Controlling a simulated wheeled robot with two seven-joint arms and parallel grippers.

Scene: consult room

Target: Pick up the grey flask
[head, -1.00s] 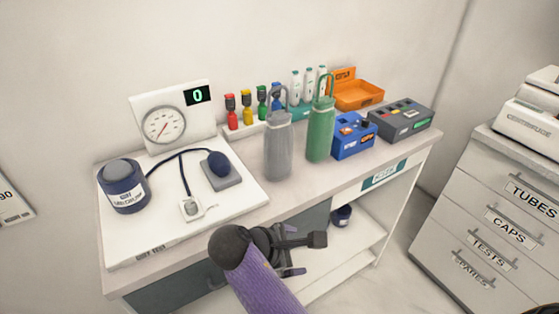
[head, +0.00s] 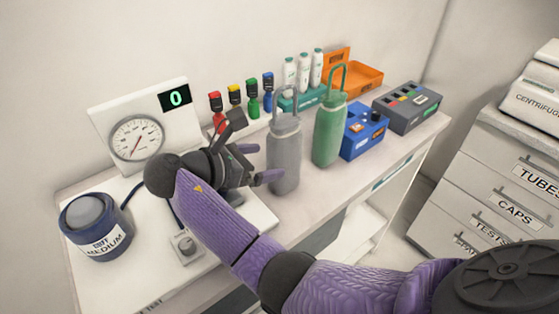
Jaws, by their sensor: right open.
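The grey flask (head: 285,158) stands upright on the desk, with a loop handle on its top. A green flask (head: 328,135) of similar shape stands just to its right. My right gripper (head: 253,148) is open and empty, just left of the grey flask. One finger is raised near the coloured bottles in the picture, the other points at the flask's lower body. I cannot tell whether that finger touches the flask. My left gripper is not in view.
Behind the flask stand several coloured bottles (head: 252,104) and white bottles (head: 303,70) in a teal rack. A blue box (head: 362,133) and a grey device (head: 407,107) stand to the right.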

